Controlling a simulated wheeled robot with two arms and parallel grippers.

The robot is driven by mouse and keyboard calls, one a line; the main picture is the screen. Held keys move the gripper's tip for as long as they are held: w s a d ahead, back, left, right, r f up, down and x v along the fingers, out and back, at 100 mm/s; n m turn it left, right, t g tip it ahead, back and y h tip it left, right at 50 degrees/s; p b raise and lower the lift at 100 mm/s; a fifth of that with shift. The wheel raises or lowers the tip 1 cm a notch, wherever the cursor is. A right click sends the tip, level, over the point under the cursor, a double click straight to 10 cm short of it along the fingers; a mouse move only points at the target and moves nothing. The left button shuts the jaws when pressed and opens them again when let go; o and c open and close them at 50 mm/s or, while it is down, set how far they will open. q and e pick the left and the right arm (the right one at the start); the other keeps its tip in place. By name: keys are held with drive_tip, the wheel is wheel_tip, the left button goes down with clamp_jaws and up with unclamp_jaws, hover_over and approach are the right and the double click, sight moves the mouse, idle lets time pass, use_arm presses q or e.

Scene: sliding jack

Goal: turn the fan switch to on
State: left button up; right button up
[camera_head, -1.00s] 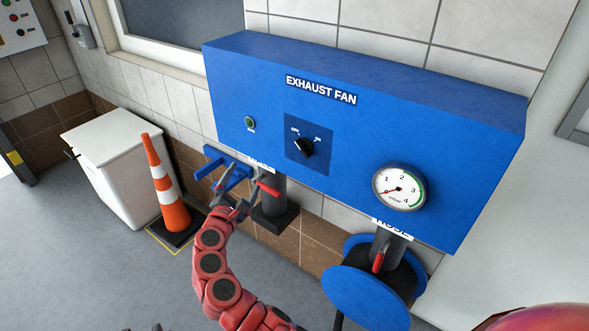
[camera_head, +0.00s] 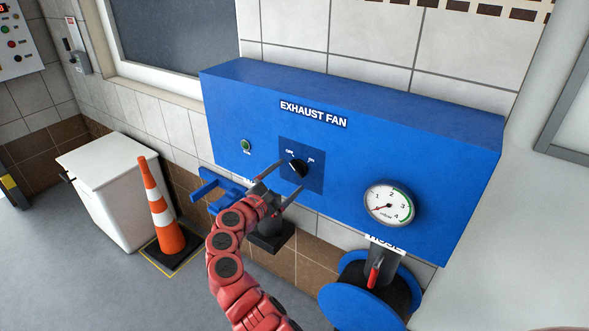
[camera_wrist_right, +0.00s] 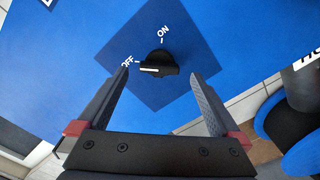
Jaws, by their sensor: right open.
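The fan switch is a black rotary knob (camera_head: 298,169) on a dark blue square plate (camera_head: 313,179) under the "EXHAUST FAN" label; it also shows in the right wrist view (camera_wrist_right: 158,64). There its white mark points left, toward OFF, with ON above it. My right gripper (camera_head: 292,173) is open in front of the plate. In the right wrist view its fingers (camera_wrist_right: 160,74) stand apart to the left and right of the knob, tips just short of level with it. I cannot tell how far they are from the panel. My left gripper is out of view.
The blue fan box (camera_head: 450,175) carries a green indicator (camera_head: 246,145) and a pressure gauge (camera_head: 388,205). A blue hose reel (camera_head: 345,307) with a red-handled valve (camera_head: 375,274) is below. A traffic cone (camera_head: 162,210) and white cabinet (camera_head: 105,190) stand left.

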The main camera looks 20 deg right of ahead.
sight(296, 173)
drive_tip(key=shift+x, duration=2.15)
drive_tip(key=shift+c, duration=0.2)
drive_tip(key=c, duration=1.3)
drive_tip(key=shift+o, duration=0.2)
drive_tip(key=shift+f+m+b, duration=0.25)
drive_tip(key=shift+m+b, duration=0.25)
drive_tip(key=shift+b, duration=0.3)
drive_tip(key=m+b, duration=0.4)
drive_tip(key=b, duration=0.2)
drive_tip(key=m+b, duration=0.5)
drive_tip(key=b, duration=0.1)
drive_tip(key=m+b, duration=0.4)
drive_tip(key=b, duration=0.2)
drive_tip(key=shift+f+m, duration=0.35)
drive_tip(key=shift+m, duration=0.05)
drive_tip(key=shift+r+m+b, duration=0.15)
drive_tip(key=shift+m+b, duration=1.45)
